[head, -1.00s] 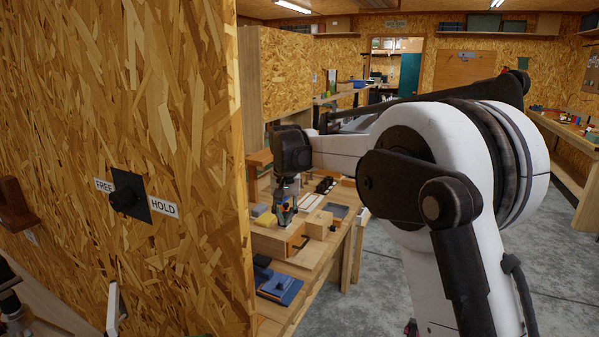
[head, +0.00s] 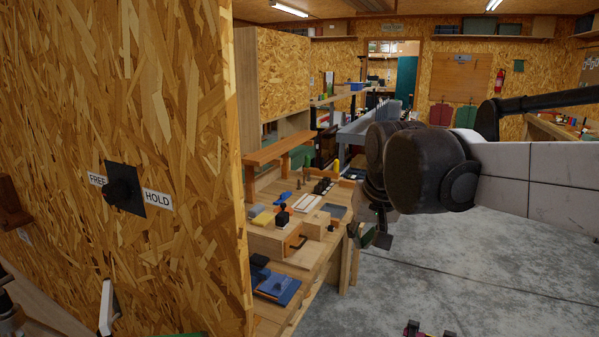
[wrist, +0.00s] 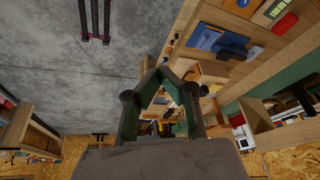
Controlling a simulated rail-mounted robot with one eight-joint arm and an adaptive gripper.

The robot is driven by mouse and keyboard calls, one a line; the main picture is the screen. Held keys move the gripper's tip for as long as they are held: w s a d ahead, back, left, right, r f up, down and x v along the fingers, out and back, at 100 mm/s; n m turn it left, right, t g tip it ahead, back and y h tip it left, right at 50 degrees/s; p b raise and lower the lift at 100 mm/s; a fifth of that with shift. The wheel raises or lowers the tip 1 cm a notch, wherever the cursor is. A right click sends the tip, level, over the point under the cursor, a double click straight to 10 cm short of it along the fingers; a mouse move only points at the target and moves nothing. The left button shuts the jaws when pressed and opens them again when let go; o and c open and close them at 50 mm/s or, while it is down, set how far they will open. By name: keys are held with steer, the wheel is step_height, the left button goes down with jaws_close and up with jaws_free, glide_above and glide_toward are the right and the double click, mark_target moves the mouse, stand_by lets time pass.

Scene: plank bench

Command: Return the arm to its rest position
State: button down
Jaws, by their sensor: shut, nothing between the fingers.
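My arm reaches in from the right in the head view, its white link ending in a dark wrist. My gripper (head: 378,238) hangs below that wrist, over the floor just right of the plank bench (head: 318,268). It is small and partly hidden there. In the wrist view my gripper (wrist: 157,72) has its two fingers drawn together at the tips, with nothing held between them.
The bench carries a wooden drawer box (head: 270,242), a blue case (head: 276,287) and several small items. Grey concrete floor (head: 450,260) lies open right of the bench.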

steer(key=s+d+f+t, duration=0.1)
steer(key=s+d+f, duration=0.1)
steer(key=s, duration=0.4)
steer(key=s+d+f+b, duration=0.1)
steer(key=s+d+f, duration=0.2)
steer(key=s, duration=0.3)
steer(key=s+d+f+t, duration=0.1)
steer(key=s+d+f, duration=0.1)
steer(key=s+f, duration=0.3)
steer(key=shift+s+d+t+h, duration=0.15)
steer(key=shift+s+t+h, duration=0.15)
steer(key=shift+s, duration=0.5)
